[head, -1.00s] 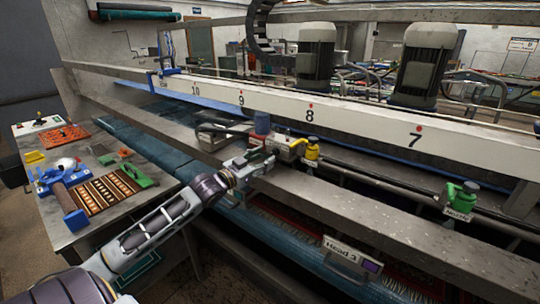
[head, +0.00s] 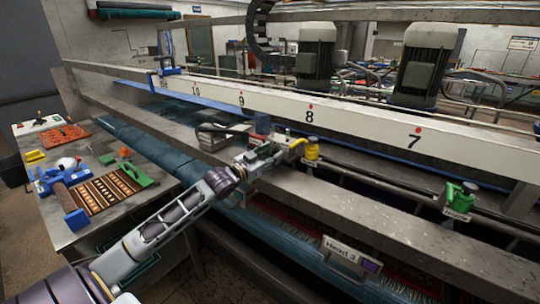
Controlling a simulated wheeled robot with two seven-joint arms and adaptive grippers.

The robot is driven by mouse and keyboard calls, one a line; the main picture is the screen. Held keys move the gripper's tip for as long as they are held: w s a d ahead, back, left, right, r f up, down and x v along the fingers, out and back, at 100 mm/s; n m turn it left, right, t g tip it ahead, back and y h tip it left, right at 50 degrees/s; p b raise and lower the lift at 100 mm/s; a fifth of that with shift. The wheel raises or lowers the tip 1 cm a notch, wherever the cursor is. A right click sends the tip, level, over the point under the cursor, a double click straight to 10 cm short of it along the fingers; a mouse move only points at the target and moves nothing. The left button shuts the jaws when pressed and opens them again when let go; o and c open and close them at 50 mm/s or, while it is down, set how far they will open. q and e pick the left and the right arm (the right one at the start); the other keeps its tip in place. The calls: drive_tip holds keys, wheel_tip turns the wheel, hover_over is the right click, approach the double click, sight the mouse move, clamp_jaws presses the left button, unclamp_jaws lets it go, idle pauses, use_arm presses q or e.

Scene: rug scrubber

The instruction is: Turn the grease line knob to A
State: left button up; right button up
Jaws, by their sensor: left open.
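A yellow fitting with a dark round top (head: 312,151) stands on the grey beam of the machine. A green fitting with a dark top (head: 462,196) stands farther right, above a small tag that looks like "Nozzle". I cannot read any A mark, nor tell for sure which part is the grease line knob. My left gripper (head: 288,150) is open, over the beam just left of the yellow fitting. It partly hides a small labelled box there, and contact cannot be told. My right gripper is out of view.
A white numbered rail (head: 360,126) runs behind. A side table (head: 125,208) with brushes and trays is at left. A "Head 3" plate (head: 343,251) hangs below the beam.

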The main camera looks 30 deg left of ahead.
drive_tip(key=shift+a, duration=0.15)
use_arm(q)
drive_tip(key=c, duration=1)
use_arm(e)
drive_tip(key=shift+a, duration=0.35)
